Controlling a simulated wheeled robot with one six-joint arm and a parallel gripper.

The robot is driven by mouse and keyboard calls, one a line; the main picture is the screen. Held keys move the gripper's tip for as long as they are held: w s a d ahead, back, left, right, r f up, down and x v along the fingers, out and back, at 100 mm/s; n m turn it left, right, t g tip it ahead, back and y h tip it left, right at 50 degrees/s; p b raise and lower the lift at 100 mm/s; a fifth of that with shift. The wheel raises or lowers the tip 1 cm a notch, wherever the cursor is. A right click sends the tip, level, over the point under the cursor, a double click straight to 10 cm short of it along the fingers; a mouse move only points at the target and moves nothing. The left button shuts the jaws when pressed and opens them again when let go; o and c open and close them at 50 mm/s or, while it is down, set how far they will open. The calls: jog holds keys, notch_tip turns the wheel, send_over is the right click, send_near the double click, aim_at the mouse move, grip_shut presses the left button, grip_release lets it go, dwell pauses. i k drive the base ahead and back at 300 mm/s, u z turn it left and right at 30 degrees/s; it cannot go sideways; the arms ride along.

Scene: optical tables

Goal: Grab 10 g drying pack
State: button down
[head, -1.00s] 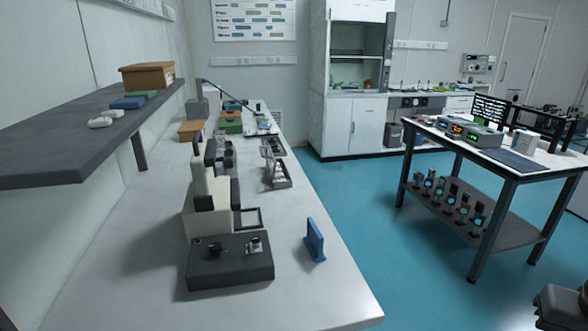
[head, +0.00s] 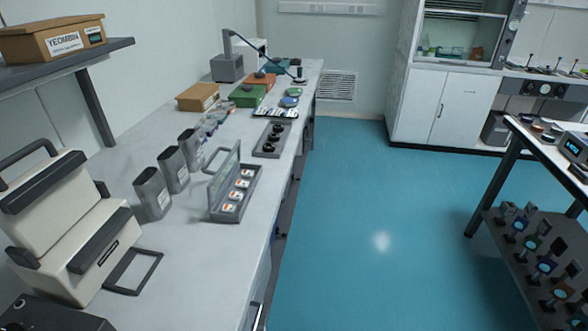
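No label reading 10 g can be made out, so I cannot tell which thing is the drying pack. An open grey case (head: 250,209) with a raised clear lid lies near the bench's front edge. It holds several small white packets (head: 236,195) with orange marks, in a row. Grey pouch-like containers stand upright behind it, the nearest one (head: 152,194) at the left. Small clear and coloured packets (head: 212,122) lie farther back. My gripper is not in view.
A cream bench device (head: 70,225) with a dark flat frame (head: 133,270) stands near left. A dark tray (head: 270,140) with black round parts, a cardboard box (head: 197,97) and a green box (head: 248,95) lie farther along. A shelf (head: 75,58) overhangs left. The blue floor (head: 370,220) is clear.

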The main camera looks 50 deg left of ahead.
aim_at(234, 196)
jog(key=i, duration=0.95)
jog(key=u, duration=1.8)
jog(key=i, duration=1.2)
jog(key=u, duration=2.15)
